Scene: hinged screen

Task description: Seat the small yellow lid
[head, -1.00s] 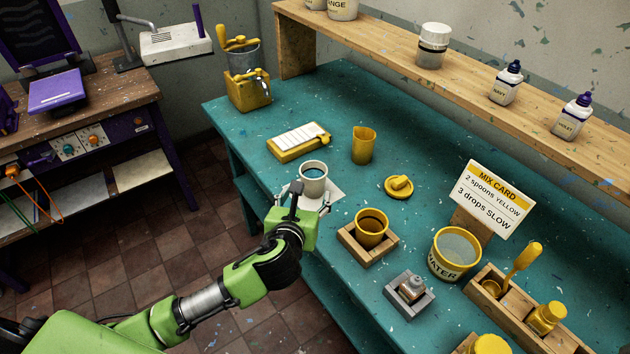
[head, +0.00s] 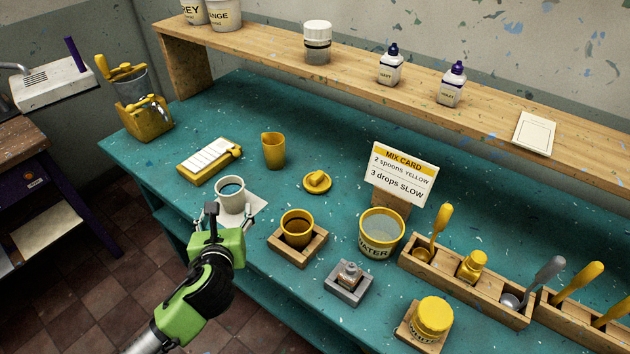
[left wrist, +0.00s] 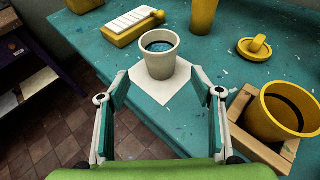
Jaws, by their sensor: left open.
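The small yellow lid (head: 317,182), a flat disc with a raised knob, lies on the teal bench behind the yellow cup (head: 297,228), which stands open-topped in a wooden holder. In the left wrist view the lid (left wrist: 254,47) is at upper right and the yellow cup (left wrist: 281,110) at right. My left gripper (head: 224,222) is open and empty at the bench's front edge. Its fingers (left wrist: 160,92) are spread, with a white cup (left wrist: 160,54) of dark bluish liquid ahead of them, apart from it. My right gripper is not in view.
The white cup stands on a white paper (head: 257,204). A water tub (head: 381,234), a grey holder with a small bottle (head: 349,281) and a mix card (head: 402,174) stand to the right. A yellow jug (head: 273,150) stands behind. Bench around the lid is clear.

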